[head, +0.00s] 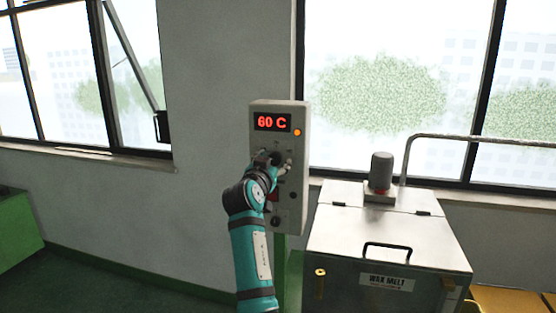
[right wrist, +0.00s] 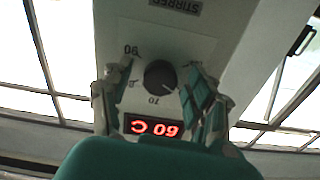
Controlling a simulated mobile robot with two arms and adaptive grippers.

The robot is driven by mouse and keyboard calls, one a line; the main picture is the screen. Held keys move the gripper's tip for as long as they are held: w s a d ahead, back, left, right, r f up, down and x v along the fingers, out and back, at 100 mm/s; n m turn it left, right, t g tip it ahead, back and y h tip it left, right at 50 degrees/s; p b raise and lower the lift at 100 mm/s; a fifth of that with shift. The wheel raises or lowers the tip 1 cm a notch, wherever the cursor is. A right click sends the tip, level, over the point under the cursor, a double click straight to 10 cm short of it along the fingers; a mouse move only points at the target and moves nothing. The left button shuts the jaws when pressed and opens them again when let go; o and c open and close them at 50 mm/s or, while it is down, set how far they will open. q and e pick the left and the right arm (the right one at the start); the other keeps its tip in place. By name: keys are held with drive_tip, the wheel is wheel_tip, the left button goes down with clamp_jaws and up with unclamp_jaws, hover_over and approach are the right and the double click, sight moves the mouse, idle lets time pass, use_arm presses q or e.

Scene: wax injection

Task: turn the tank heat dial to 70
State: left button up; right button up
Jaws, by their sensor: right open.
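The grey control box (head: 297,195) stands on a green post and has a red display (head: 272,122) reading 60 C. An orange lamp (head: 297,132) glows beside the display. My right gripper (right wrist: 155,95) is open, with one finger on each side of the dial. I cannot tell whether the fingers touch it. My left gripper is out of view.
A metal wax melt tank (head: 340,225) with a lid handle and a grey motor (head: 381,170) stands right of the box. A label (right wrist: 176,5) reading STIRRER lies beyond the dial. A green bin (head: 18,235) is at far left; the floor between is clear.

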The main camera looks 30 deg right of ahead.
drive_tip(key=shift+s+a+r, duration=0.1)
drive_tip(key=shift+a+r, duration=0.05)
drive_tip(key=shift+a, duration=0.15)
drive_tip(key=shift+c, duration=0.9)
drive_tip(key=shift+d, duration=0.1)
drive_tip(key=c, duration=1)
drive_tip(key=shift+o, duration=0.2)
drive_tip(key=shift+b, duration=0.6)
drive_tip(key=m+b, duration=0.3)
drive_tip(key=b, duration=0.2)
drive_tip(key=m+b, duration=0.2)
drive_tip(key=shift+f+m+b, duration=0.25)
drive_tip(key=shift+m+b, duration=0.05)
drive_tip(key=shift+b, duration=0.1)
drive_tip(key=m+b, duration=0.2)
drive_tip(key=m, duration=0.1)
drive_tip(key=shift+r, duration=0.15)
use_arm(q)
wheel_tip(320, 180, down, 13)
drive_tip(key=b, duration=0.1)
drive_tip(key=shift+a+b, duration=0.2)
drive_tip(key=shift+b, duration=0.2)
use_arm(e)
drive_tip(key=shift+r+m, duration=0.1)
drive_tip(key=shift+m, duration=1.7)
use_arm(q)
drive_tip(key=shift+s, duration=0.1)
